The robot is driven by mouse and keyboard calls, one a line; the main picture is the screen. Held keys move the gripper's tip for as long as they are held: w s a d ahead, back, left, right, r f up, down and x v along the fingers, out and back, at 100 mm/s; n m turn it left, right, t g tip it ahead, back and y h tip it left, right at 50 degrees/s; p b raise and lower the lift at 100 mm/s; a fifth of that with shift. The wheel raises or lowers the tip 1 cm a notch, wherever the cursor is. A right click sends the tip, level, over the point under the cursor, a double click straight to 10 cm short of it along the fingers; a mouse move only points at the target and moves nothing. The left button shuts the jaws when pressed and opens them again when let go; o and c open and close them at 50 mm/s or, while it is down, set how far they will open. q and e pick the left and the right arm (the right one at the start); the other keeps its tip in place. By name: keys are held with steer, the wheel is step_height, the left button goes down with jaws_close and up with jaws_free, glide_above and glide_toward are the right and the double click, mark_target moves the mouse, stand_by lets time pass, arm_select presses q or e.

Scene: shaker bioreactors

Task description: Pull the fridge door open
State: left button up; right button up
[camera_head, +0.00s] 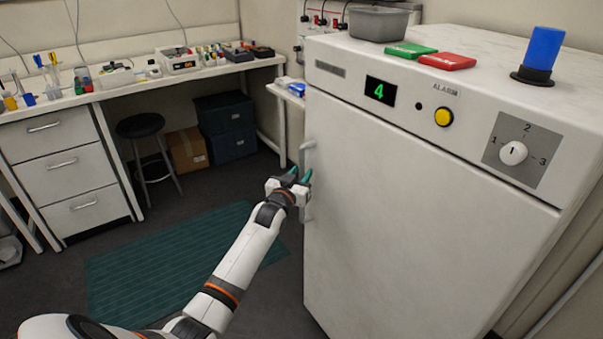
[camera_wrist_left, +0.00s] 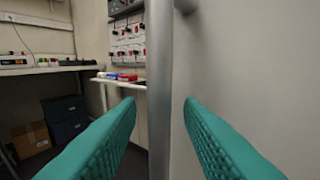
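The white fridge door (camera_head: 400,220) looks shut, flush with the fridge body. Its vertical handle (camera_head: 308,156) is on the door's left edge. My left gripper (camera_head: 300,175) is at the handle, with its teal fingers pointing towards it. In the left wrist view the grey handle bar (camera_wrist_left: 160,80) stands upright between the two open fingers of my left gripper (camera_wrist_left: 159,106), with a gap on each side. I cannot tell how deep the bar sits between them. The arm hides part of the handle in the head view. My right gripper is not in view.
On the fridge top are a grey bin (camera_head: 378,24), a green box (camera_head: 408,50), a red box (camera_head: 447,61) and a blue cylinder (camera_head: 541,50). A black stool (camera_head: 140,126) and a bench (camera_head: 110,88) stand left. A green mat (camera_head: 165,268) lies on open floor.

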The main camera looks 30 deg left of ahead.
arm_select(q)
steer(key=shift+w+a, duration=0.15)
steer(key=shift+w, duration=0.5)
jaws_close()
